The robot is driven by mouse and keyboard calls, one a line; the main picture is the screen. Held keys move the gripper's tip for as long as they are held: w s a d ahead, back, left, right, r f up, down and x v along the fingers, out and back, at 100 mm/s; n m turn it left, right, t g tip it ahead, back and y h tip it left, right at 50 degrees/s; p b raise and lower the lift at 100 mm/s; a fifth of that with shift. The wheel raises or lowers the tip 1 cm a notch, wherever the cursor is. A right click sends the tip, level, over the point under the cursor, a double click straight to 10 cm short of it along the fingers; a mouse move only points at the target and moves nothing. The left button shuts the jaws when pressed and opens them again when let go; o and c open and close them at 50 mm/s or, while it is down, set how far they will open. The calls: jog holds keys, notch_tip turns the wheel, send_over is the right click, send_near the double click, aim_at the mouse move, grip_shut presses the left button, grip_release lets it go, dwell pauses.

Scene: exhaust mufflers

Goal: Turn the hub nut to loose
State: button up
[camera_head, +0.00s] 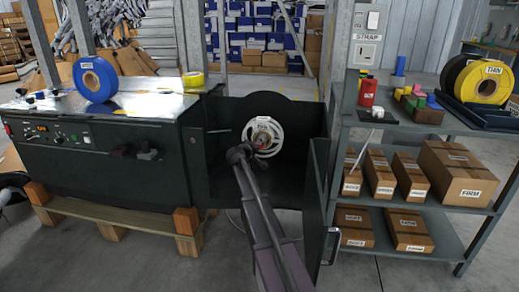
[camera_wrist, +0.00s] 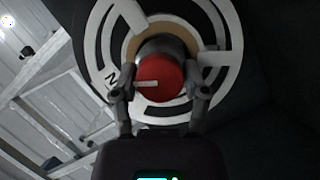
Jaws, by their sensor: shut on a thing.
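The hub nut (camera_wrist: 160,80) is a red round knob with a pale mark on its face, at the centre of a white spoked ring in the wrist view. My gripper (camera_wrist: 160,97) is shut on the nut, with one finger on each side of it. In the head view the white hub ring (camera_head: 279,136) stands inside the open dark cabinet. My gripper (camera_head: 258,146) reaches it at the end of my arm and largely hides the nut there.
The open cabinet door (camera_head: 317,185) stands to the right of my arm. A dark strapping machine (camera_head: 110,160) with a blue roll (camera_head: 78,80) is on the left. A grey shelf (camera_head: 420,133) with several cardboard boxes is on the right.

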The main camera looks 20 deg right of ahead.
jog(key=n+b, duration=0.1)
jog(key=n, duration=0.1)
jog(key=n+h+b, duration=0.1)
jog(key=n, duration=0.1)
jog(key=shift+t+h, duration=0.3)
jog(key=shift+w, duration=0.1)
jog(key=o, duration=1.1)
jog(key=shift+o, duration=0.2)
